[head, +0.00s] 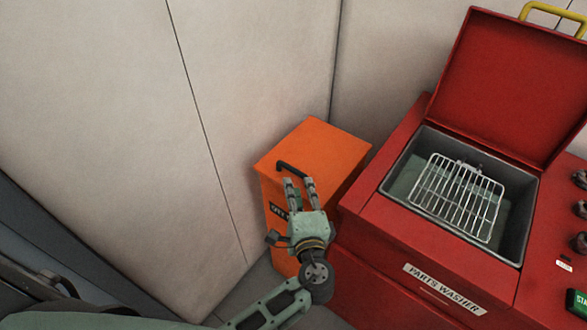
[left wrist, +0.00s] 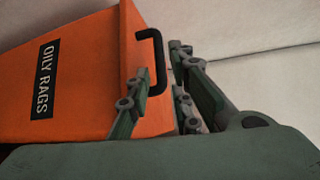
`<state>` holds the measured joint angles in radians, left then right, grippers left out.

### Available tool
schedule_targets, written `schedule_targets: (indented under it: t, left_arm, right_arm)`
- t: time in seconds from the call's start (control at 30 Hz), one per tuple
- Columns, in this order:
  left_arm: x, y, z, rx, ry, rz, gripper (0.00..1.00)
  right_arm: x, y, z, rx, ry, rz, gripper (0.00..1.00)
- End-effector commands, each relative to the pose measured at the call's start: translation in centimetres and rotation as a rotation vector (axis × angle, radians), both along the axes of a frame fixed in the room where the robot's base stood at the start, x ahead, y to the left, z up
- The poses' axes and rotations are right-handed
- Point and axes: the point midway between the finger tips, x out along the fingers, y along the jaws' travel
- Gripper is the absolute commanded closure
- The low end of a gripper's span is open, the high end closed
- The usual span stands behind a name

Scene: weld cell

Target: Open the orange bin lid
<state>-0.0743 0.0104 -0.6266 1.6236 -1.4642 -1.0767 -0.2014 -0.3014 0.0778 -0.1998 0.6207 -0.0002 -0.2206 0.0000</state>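The orange bin (head: 282,222) stands against the wall, left of the red parts washer. Its flat lid (head: 325,150) is shut, with a black bar handle (head: 291,168) near the front left edge. My left gripper (head: 299,182) is open, its fingers apart and its tips right by the handle. In the left wrist view, the handle (left wrist: 154,60) shows close to the left gripper (left wrist: 161,63), partly behind one finger. I cannot tell whether the fingers touch it. The bin's front carries an "OILY RAGS" label (left wrist: 44,80). My right gripper is out of view.
The red parts washer (head: 390,262) stands close on the bin's right, its red lid (head: 510,85) raised and a wire rack (head: 458,195) in its basin. Pale wall panels (head: 230,80) stand close behind and left of the bin.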

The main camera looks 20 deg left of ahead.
Motion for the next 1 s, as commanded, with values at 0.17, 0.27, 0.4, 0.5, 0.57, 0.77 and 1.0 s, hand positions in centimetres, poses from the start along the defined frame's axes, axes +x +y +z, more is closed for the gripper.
schedule_targets:
  t: [0.17,0.27,0.4,0.5,0.57,0.77,1.0]
  left_arm:
    - [1.9,0.8,0.0,0.009,-0.003,-0.003,0.80]
    - [3.5,1.6,-0.2,0.009,-0.003,-0.002,0.80]
    - [5.3,2.5,-0.5,0.009,-0.002,-0.003,0.80]
    - [6.3,3.0,-0.7,0.007,-0.002,-0.002,0.80]
    - [6.6,3.1,-0.9,0.006,0.000,-0.002,0.80]
    - [7.0,3.3,-1.0,0.004,-0.001,-0.003,0.80]
    - [6.9,3.3,-1.0,0.004,-0.001,-0.003,0.90]
  right_arm:
    - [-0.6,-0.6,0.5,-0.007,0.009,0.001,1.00]
    - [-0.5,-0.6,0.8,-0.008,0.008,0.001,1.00]
    - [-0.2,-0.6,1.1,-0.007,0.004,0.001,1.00]
    - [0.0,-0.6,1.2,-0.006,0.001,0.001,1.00]
    - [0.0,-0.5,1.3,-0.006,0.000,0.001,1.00]
    - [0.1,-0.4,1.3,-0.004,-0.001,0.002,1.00]
    - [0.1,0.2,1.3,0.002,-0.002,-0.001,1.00]
